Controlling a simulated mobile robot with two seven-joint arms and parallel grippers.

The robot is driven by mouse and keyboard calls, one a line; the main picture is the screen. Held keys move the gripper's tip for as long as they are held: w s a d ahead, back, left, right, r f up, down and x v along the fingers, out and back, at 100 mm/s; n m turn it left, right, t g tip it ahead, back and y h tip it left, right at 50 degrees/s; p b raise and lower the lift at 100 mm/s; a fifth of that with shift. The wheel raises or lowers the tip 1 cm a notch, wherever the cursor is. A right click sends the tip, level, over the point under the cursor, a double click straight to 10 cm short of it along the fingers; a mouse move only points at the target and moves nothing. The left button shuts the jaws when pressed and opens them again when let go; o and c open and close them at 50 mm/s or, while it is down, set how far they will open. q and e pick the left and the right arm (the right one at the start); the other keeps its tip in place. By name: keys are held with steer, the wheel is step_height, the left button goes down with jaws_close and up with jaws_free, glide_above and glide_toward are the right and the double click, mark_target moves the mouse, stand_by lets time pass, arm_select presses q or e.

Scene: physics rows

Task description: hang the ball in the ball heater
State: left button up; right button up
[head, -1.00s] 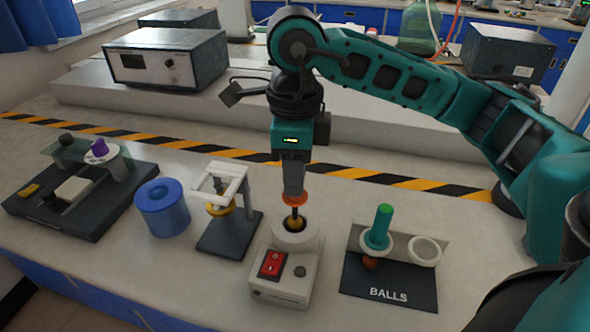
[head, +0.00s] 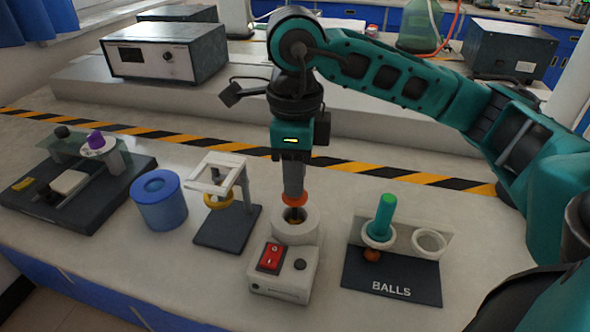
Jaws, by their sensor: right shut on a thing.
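My right gripper (head: 292,160) points straight down above the ball heater (head: 283,272), a pale box with a round well on top, a red rocker switch (head: 271,258) and a dark knob. It is shut on a grey holder with an orange collar (head: 295,198). The thin lower rod of the holder reaches into the mouth of the well. The ball at its end is mostly hidden inside the well; only a small dark yellowish part shows. I cannot tell whether the holder rests on the heater. My left gripper is out of view.
To the left stand a ring stand (head: 228,230) with a yellow ring, a blue can (head: 160,202) and a dark apparatus (head: 75,190). To the right is a BALLS rack (head: 392,285) with a teal-handled ball and an empty ring. My right arm spans the upper right.

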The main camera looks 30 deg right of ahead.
steer(key=shift+f+b, duration=0.35)
steer(key=shift+f, duration=0.15)
steer(key=shift+f+b, duration=1.25)
steer(key=shift+f, duration=0.15)
steer(key=o, duration=1)
steer(key=shift+o, duration=0.4)
steer(key=o, duration=0.3)
steer(key=shift+r, duration=0.15)
